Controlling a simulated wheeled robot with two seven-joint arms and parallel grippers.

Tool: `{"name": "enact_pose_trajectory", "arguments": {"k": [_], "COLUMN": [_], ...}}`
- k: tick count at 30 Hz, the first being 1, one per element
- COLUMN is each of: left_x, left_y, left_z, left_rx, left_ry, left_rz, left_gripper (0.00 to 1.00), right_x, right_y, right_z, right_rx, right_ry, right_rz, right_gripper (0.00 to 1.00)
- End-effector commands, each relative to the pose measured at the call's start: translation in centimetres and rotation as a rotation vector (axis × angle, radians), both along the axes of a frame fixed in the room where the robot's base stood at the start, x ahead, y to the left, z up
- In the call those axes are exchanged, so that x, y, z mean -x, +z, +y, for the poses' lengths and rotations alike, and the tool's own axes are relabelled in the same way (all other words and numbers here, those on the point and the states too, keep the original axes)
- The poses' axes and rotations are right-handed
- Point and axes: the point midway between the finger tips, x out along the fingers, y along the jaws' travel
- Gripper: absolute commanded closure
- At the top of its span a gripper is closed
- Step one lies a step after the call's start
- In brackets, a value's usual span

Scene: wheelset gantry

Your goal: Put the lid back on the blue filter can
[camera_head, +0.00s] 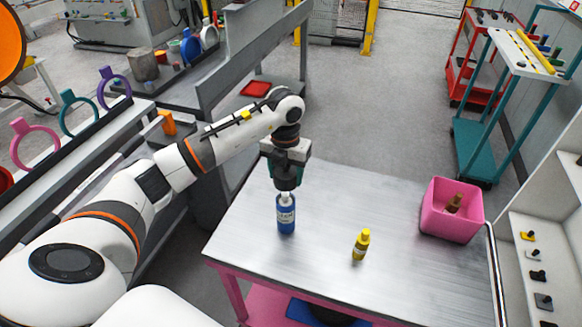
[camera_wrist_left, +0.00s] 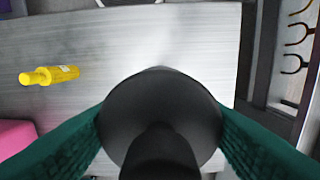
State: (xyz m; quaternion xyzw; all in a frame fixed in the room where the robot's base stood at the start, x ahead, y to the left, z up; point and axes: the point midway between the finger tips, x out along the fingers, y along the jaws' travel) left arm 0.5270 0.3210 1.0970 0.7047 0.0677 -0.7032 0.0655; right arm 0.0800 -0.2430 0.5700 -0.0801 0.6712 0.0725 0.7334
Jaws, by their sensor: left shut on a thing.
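The blue filter can (camera_head: 286,216) stands upright on the metal table, with a pale label and a whitish top. My left gripper (camera_head: 286,163) points down directly above it. Its teal fingers are shut on the dark lid (camera_head: 287,181). In the left wrist view the lid (camera_wrist_left: 160,98) is a wide black round piece with a knob-like stem between the fingers, and it hides the can. The lid is just over the can's top; I cannot tell whether they touch. My right gripper is not in view.
A yellow bottle (camera_head: 361,245) stands right of the can; it also shows in the left wrist view (camera_wrist_left: 48,75). A pink bin (camera_head: 440,222) holding a brown bottle (camera_head: 453,204) is at the table's right. The metal table (camera_head: 325,205) is otherwise mostly clear. A rack with coloured rings (camera_head: 66,113) stands left.

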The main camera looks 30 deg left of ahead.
Motion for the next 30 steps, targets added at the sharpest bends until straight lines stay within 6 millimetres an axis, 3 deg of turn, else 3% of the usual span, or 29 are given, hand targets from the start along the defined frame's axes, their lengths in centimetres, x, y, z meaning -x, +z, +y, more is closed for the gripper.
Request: {"name": "enact_pose_trajectory", "arguments": {"k": [9, 21, 30], "left_x": [0.0, 0.0, 0.0], "left_y": [-1.9, -5.7, -6.4], "left_z": [0.0, 0.0, 0.0], "left_rx": [0.0, 0.001, 0.0], "left_ry": [-0.001, 0.0, 0.0], "left_rz": [0.0, -0.001, 0.0], "left_gripper": [0.67, 0.67, 0.67], "right_x": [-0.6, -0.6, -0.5], "right_y": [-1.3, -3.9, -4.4], "right_z": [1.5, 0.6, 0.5], "right_rx": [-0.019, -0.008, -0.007], "right_ry": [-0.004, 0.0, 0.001], "right_rz": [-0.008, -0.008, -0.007], "right_gripper": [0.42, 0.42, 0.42]}}
